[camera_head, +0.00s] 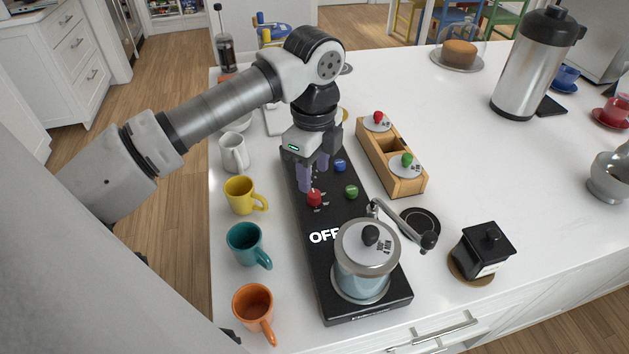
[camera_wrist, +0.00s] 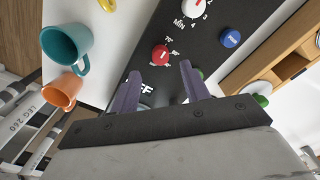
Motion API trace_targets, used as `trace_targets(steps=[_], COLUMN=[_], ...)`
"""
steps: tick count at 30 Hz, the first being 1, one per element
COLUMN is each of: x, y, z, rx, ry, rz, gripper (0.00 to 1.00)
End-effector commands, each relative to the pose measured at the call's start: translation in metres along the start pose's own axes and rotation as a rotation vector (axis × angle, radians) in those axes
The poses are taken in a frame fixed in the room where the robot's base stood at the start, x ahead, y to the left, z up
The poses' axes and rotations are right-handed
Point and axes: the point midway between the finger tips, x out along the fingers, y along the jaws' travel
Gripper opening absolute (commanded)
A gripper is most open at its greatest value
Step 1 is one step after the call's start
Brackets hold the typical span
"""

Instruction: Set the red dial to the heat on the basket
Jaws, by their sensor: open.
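The red dial (camera_head: 314,198) is on a black control panel (camera_head: 330,270), with small white markings around it. It also shows in the wrist view (camera_wrist: 161,55), just beyond my fingertips; its exact setting is too small to read. My gripper (camera_head: 313,182) is open above the panel, its purple fingers pointing down near the red dial, with nothing between them. A round metal vessel (camera_head: 362,275) with a black-knobbed lid and a crank stands on the panel's near end. I cannot tell which item is the basket.
A wooden box (camera_head: 410,187) holding two labelled, knobbed discs stands right. Yellow (camera_head: 240,195), teal (camera_head: 245,247) and orange (camera_head: 254,308) mugs line the left.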

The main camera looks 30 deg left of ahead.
Motion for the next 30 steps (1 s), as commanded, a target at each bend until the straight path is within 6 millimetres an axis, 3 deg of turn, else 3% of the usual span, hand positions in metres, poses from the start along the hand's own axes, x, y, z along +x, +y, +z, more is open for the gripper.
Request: trace_targets(steps=[9, 21, 30], x=[0.045, 0.053, 0.053], y=[0.000, 0.000, 0.000], z=[0.000, 0.000, 0.000], rx=[-0.001, 0.001, 0.001], ry=[0.001, 0.001, 0.001], rz=[0.000, -0.001, -0.001], gripper=[0.46, 0.45, 0.05])
